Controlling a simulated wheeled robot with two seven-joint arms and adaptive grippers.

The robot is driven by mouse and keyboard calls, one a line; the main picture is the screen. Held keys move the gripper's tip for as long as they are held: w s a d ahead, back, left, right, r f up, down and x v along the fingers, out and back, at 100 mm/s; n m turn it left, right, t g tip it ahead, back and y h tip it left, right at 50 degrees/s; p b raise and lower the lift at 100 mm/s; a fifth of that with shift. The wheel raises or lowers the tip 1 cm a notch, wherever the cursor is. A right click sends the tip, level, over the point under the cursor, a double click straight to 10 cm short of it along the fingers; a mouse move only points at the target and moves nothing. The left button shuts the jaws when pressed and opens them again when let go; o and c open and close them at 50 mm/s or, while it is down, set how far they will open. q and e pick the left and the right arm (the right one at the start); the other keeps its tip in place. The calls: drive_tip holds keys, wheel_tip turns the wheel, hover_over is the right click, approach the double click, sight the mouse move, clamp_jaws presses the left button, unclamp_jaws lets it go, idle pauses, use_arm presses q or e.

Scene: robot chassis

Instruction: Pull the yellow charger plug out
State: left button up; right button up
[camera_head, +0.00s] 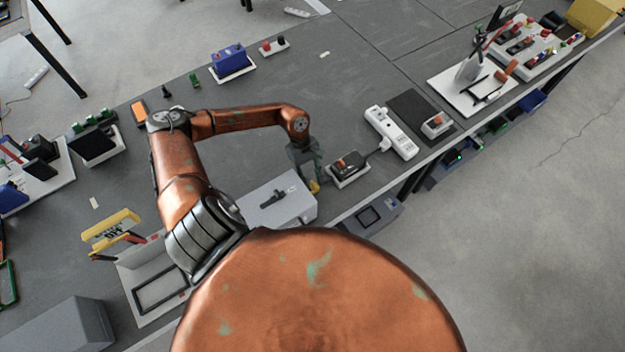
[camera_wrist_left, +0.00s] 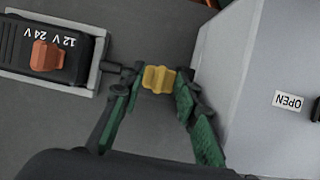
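The yellow charger plug (camera_wrist_left: 158,79) lies between the fingertips of my left gripper (camera_wrist_left: 160,82) in the left wrist view. A short dark connector joins its left side to the black charger (camera_wrist_left: 45,48), which has an orange switch and 12 V and 24 V marks. The green finger pads stand close on both sides of the plug; whether they press on it is unclear. In the head view, the plug (camera_head: 315,186) shows small below my left gripper (camera_head: 309,171), left of the charger (camera_head: 348,165). My right gripper is not in view.
A grey box (camera_head: 280,203) marked OPEN stands close to the gripper, on the right in the wrist view. A white power strip (camera_head: 391,133) lies beyond the charger. The table's front edge is near. Bare table (camera_head: 345,75) lies farther back.

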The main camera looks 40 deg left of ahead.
use_arm(q)
drive_tip(key=shift+c, duration=0.6)
clamp_jaws()
